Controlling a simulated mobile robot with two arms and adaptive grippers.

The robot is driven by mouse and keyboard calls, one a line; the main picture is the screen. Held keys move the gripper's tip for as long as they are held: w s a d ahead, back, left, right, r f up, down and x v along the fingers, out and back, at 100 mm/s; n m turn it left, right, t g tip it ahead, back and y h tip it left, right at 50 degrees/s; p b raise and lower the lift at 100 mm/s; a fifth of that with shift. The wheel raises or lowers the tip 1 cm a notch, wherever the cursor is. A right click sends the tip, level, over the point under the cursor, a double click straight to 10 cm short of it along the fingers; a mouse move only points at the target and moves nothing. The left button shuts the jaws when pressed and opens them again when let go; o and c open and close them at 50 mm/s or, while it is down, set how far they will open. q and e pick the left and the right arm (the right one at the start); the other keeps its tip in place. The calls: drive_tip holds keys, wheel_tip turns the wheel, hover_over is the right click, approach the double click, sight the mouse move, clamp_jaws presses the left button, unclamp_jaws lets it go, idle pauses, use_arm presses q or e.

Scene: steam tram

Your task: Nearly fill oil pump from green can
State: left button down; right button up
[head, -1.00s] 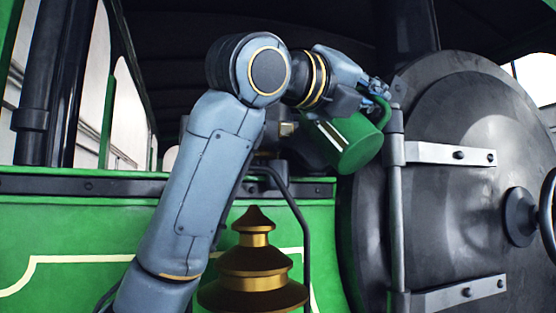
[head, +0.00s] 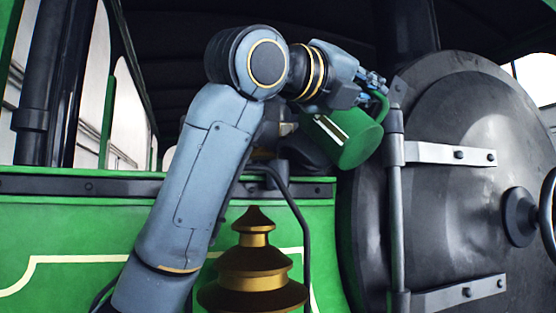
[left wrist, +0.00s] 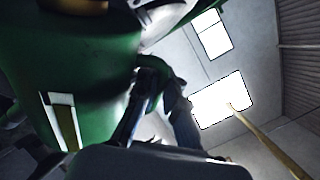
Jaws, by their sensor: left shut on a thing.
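The green can (head: 357,143) is tilted in the head view, held up beside the boiler front, with a pale label on its side. My left gripper (head: 374,88) is shut on the can's handle at its upper right. In the left wrist view the can (left wrist: 95,70) fills the left side, close to the camera, and the gripper fingers (left wrist: 155,90) meet the handle. A dark part with a pale metal piece (head: 285,128) is partly hidden behind my arm, left of the can. I cannot make out the oil pump's opening or any oil flow. My right gripper does not show.
The round dark boiler door (head: 465,170) with hinge straps and a vertical rod (head: 396,200) stands close right of the can. A brass, tiered dome (head: 254,265) is in the lower middle. A dark curved pipe (head: 300,220) rises behind it. The green side panel (head: 70,250) is at left.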

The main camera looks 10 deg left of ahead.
use_arm(q)
drive_tip(key=shift+r, duration=0.1)
idle(0.4)
drive_tip(key=shift+a+r+n, duration=0.2)
drive_tip(key=shift+r+n, duration=0.1)
drive_tip(key=shift+r, duration=0.1)
drive_tip(key=shift+w+r, duration=0.1)
idle(1.7)
drive_tip(key=shift+a+r+n, duration=0.15)
drive_tip(key=shift+r+n, duration=0.2)
drive_tip(key=shift+n, duration=0.05)
drive_tip(key=shift+f, duration=0.2)
idle(0.5)
drive_tip(key=shift+f+m, duration=0.25)
drive_tip(key=shift+m, duration=0.15)
drive_tip(key=shift+d+f, duration=0.1)
drive_tip(key=shift+d, duration=0.1)
idle(0.5)
drive_tip(key=shift+d+f+m, duration=0.1)
drive_tip(key=shift+f+m, duration=0.2)
drive_tip(key=shift+f, duration=0.05)
